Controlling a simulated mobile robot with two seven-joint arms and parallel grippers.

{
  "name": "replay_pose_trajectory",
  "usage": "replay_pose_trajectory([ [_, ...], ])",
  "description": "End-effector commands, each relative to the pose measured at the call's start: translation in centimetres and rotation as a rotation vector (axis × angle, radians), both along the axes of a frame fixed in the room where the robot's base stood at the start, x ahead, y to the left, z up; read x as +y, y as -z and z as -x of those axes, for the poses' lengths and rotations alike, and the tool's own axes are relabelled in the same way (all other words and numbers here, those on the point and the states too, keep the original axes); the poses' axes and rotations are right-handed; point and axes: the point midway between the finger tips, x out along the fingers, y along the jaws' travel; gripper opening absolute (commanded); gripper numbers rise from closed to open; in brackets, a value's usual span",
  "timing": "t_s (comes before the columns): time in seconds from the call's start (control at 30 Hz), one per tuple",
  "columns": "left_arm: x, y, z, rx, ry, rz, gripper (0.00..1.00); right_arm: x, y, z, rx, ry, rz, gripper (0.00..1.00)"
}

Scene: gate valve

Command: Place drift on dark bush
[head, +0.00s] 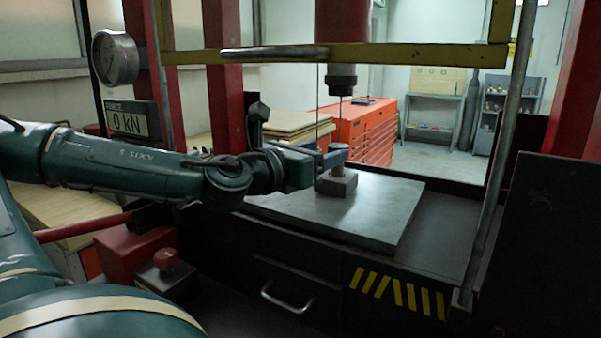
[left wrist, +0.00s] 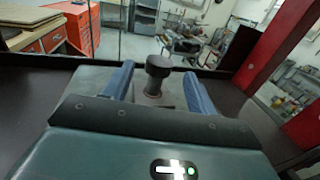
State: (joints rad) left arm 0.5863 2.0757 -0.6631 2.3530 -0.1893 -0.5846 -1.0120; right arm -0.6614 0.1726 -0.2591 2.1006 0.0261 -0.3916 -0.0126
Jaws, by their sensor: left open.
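My left gripper (head: 333,155) is open above the steel plate (head: 385,205) of the press. In the left wrist view its two blue fingers (left wrist: 158,92) stand on either side of a dark, round-headed piece (left wrist: 158,68) with a narrower stem, with gaps showing on both sides. This piece is upright over a small grey block (head: 336,185) on the plate. I cannot tell whether it is the drift, the dark bush or both together. In the head view the fingers partly hide it. My right gripper is not in view.
The press ram (head: 341,80) hangs above the block. A yellow crossbar (head: 420,56) spans the front, and a red post (head: 224,80) stands at left. The force display (head: 132,122) reads 0 kN. The plate's right side is bare. An orange tool cabinet (head: 370,130) stands behind.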

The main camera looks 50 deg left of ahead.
Motion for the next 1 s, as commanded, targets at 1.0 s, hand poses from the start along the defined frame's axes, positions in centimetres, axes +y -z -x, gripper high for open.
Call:
replay_pose_trajectory([
  [1.0,-0.4,0.0,5.0,0.001,0.0,0.001,0.57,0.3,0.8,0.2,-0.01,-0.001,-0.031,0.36],
])
